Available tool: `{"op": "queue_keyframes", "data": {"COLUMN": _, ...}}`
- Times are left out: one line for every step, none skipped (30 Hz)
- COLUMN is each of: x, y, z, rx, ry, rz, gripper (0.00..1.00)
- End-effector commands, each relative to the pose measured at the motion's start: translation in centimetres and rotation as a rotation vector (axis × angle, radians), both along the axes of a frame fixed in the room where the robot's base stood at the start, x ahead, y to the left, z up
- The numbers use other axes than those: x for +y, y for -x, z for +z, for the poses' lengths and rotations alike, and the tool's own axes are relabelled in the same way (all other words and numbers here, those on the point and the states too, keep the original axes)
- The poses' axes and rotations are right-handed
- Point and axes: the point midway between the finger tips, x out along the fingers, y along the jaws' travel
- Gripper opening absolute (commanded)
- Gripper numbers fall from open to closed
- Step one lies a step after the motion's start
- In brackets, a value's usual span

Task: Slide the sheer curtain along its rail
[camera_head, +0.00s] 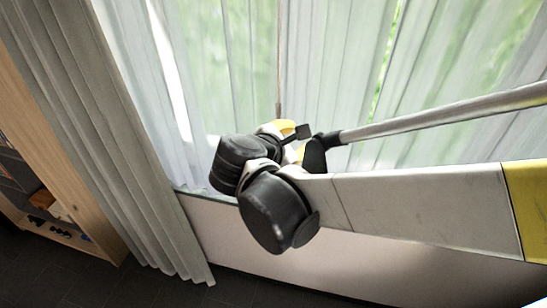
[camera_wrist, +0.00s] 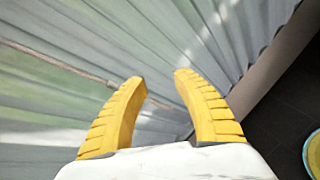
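The sheer curtain (camera_head: 225,60) hangs in pale, see-through folds across the bright window, and it fills most of the wrist view (camera_wrist: 90,50). A thin rod or cord (camera_head: 279,60) runs down in front of it towards my gripper. It crosses the wrist view as a thin line (camera_wrist: 60,60) ending near the left fingertip. My gripper (camera_wrist: 160,77) has two yellow fingers spread apart, with curtain folds visible behind the gap. I cannot tell whether the fingers touch the fabric. In the head view, my wrist mostly hides the gripper (camera_head: 290,128). The rail is out of view.
A thicker grey curtain (camera_head: 85,110) hangs at the left, beside a wooden shelf (camera_head: 30,190) holding small items. A low pale wall (camera_head: 225,235) runs below the window. Dark floor (camera_wrist: 285,110) and a round yellow-rimmed object (camera_wrist: 313,152) show at the wrist view's right.

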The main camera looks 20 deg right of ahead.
Motion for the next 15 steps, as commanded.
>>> {"op": "queue_keyframes", "data": {"x": 1.1, "y": -1.0, "z": -3.1, "rx": 0.017, "ry": 0.101, "rz": 0.041, "gripper": 0.35}}
{"op": "queue_keyframes", "data": {"x": 1.7, "y": -1.4, "z": -3.8, "rx": 0.027, "ry": 0.169, "rz": 0.062, "gripper": 0.35}}
{"op": "queue_keyframes", "data": {"x": 2.4, "y": -2.0, "z": -4.6, "rx": 0.042, "ry": 0.256, "rz": 0.088, "gripper": 0.35}}
{"op": "queue_keyframes", "data": {"x": 3.0, "y": -2.4, "z": -5.2, "rx": 0.051, "ry": 0.319, "rz": 0.103, "gripper": 0.35}}
{"op": "queue_keyframes", "data": {"x": 3.6, "y": -2.7, "z": -5.7, "rx": 0.059, "ry": 0.380, "rz": 0.118, "gripper": 0.35}}
{"op": "queue_keyframes", "data": {"x": 4.4, "y": -3.1, "z": -6.3, "rx": 0.070, "ry": 0.453, "rz": 0.133, "gripper": 0.35}}
{"op": "queue_keyframes", "data": {"x": 5.0, "y": -3.3, "z": -6.6, "rx": 0.076, "ry": 0.503, "rz": 0.142, "gripper": 0.35}}
{"op": "queue_keyframes", "data": {"x": 5.5, "y": -3.4, "z": -6.9, "rx": 0.082, "ry": 0.550, "rz": 0.150, "gripper": 0.35}}
{"op": "queue_keyframes", "data": {"x": 6.2, "y": -3.6, "z": -7.3, "rx": 0.088, "ry": 0.603, "rz": 0.158, "gripper": 0.35}}
{"op": "queue_keyframes", "data": {"x": 6.5, "y": -3.7, "z": -7.4, "rx": 0.094, "ry": 0.638, "rz": 0.161, "gripper": 0.35}}
{"op": "queue_keyframes", "data": {"x": 6.9, "y": -3.8, "z": -7.5, "rx": 0.097, "ry": 0.667, "rz": 0.163, "gripper": 0.35}}
{"op": "queue_keyframes", "data": {"x": 7.3, "y": -3.8, "z": -7.7, "rx": 0.100, "ry": 0.699, "rz": 0.166, "gripper": 0.35}}
{"op": "queue_keyframes", "data": {"x": 7.5, "y": -3.9, "z": -7.7, "rx": 0.103, "ry": 0.718, "rz": 0.167, "gripper": 0.35}}
{"op": "queue_keyframes", "data": {"x": 7.6, "y": -3.9, "z": -7.7, "rx": 0.105, "ry": 0.730, "rz": 0.168, "gripper": 0.35}}
{"op": "queue_keyframes", "data": {"x": 7.7, "y": -4.0, "z": -7.6, "rx": 0.105, "ry": 0.743, "rz": 0.168, "gripper": 0.35}}
